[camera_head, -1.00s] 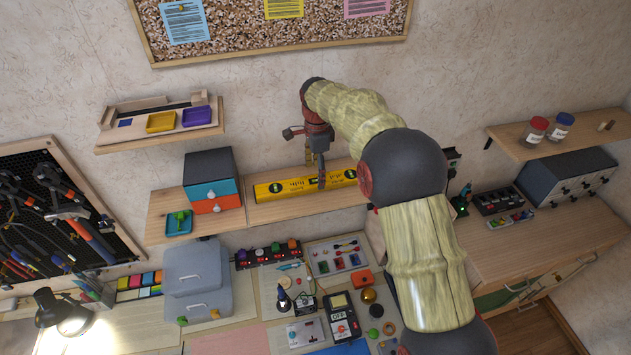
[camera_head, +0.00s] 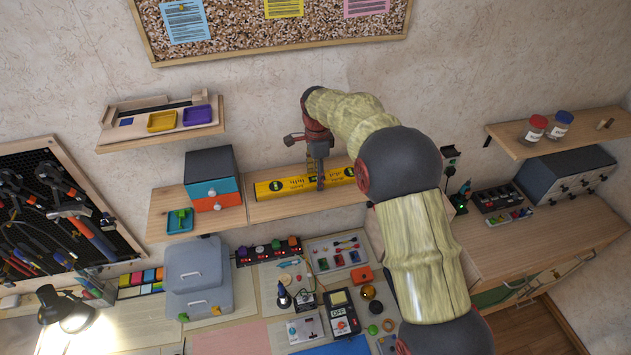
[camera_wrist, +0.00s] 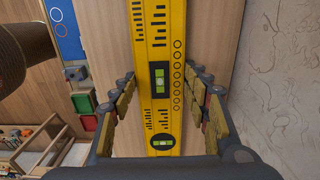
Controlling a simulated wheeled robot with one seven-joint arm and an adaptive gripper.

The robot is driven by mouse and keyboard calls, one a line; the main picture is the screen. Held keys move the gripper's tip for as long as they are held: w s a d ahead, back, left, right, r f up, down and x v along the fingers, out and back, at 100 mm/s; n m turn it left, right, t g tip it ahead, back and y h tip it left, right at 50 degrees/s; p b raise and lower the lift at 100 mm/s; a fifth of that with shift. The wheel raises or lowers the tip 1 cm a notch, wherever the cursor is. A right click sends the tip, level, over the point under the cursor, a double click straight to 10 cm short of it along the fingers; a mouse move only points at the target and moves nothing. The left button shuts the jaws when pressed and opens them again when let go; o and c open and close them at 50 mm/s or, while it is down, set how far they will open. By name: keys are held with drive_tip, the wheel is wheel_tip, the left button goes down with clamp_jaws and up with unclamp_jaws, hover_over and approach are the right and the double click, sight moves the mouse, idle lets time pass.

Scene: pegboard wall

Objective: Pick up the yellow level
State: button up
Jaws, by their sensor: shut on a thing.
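The yellow level (camera_head: 290,186) lies along the wooden wall shelf in the head view, its right part hidden behind my arm. In the wrist view the level (camera_wrist: 165,60) runs lengthwise between my fingers, with black markings and green vials showing. My gripper (camera_head: 320,183) points down over the level in the head view. In the wrist view my gripper (camera_wrist: 160,108) has one finger on each side of the level; gaps seem to show beside it, but the jaws are shut on it lower down. I cannot tell whether the level touches the shelf.
The shelf (camera_head: 262,211) also bears a small drawer box (camera_head: 213,180) and a teal tray (camera_head: 179,222) left of the level. The wall stands close behind. Below is a crowded workbench with a grey box (camera_head: 197,275) and a meter (camera_head: 341,315).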

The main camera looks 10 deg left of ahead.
drive_tip(key=c, duration=0.8)
drive_tip(key=shift+r, duration=0.1)
drive_tip(key=shift+c, duration=0.2)
